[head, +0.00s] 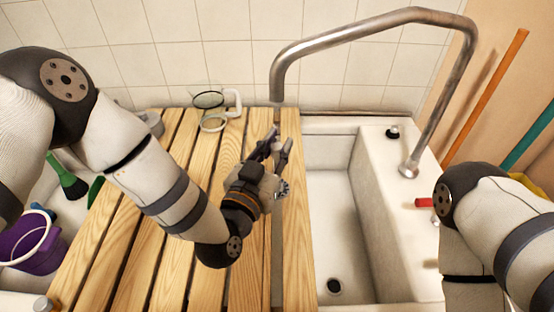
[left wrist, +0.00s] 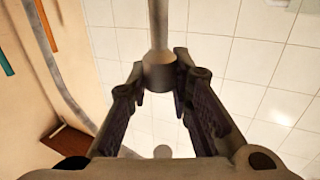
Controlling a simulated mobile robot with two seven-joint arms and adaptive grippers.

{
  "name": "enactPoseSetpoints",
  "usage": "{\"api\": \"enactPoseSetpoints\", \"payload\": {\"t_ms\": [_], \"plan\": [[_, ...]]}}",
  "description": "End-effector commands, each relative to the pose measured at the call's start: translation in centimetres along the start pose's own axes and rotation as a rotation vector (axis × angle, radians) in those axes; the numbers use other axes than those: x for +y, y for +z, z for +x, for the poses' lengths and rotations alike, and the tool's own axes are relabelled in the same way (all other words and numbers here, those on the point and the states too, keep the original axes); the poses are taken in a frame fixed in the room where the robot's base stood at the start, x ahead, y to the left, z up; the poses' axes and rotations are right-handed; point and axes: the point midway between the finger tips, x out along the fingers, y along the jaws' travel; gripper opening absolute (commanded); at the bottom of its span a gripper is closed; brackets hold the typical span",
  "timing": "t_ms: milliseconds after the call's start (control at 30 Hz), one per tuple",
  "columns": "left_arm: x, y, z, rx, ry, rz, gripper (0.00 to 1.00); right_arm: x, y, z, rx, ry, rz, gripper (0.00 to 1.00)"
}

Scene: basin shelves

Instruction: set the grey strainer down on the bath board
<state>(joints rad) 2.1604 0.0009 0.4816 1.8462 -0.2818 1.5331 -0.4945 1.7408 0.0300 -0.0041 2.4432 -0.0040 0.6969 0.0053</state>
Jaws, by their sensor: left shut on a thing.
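My left gripper (head: 276,148) is shut on the grey strainer (head: 283,188). In the left wrist view its grey knob and thin stem (left wrist: 160,73) sit between the fingertips (left wrist: 159,78). In the head view only a small patterned part of the strainer shows beside the gripper; the rest is hidden behind the gripper. The wooden slatted bath board (head: 180,262) lies below, and the strainer appears over its right-hand slats. I cannot tell how high it is above the board. My right gripper is out of view; only its arm shows at the right.
Ring-shaped pieces (head: 213,122) and a grey cup (head: 154,123) are at the board's back. A purple bucket (head: 35,250) stands left. The board's front half is clear.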

Motion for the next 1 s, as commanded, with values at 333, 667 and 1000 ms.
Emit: {"api": "enactPoseSetpoints", "payload": {"t_ms": [333, 667, 1000], "plan": [[-0.2, 3.6, 0.6, 0.003, 0.0, 0.001, 0.0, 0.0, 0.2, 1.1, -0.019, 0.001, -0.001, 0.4], [-0.2, 3.9, 0.6, 0.002, 0.0, 0.002, 0.38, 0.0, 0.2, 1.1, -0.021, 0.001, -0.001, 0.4], [-0.3, 3.6, 0.6, 0.003, -0.001, 0.001, 0.4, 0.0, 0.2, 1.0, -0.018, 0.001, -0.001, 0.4]]}}
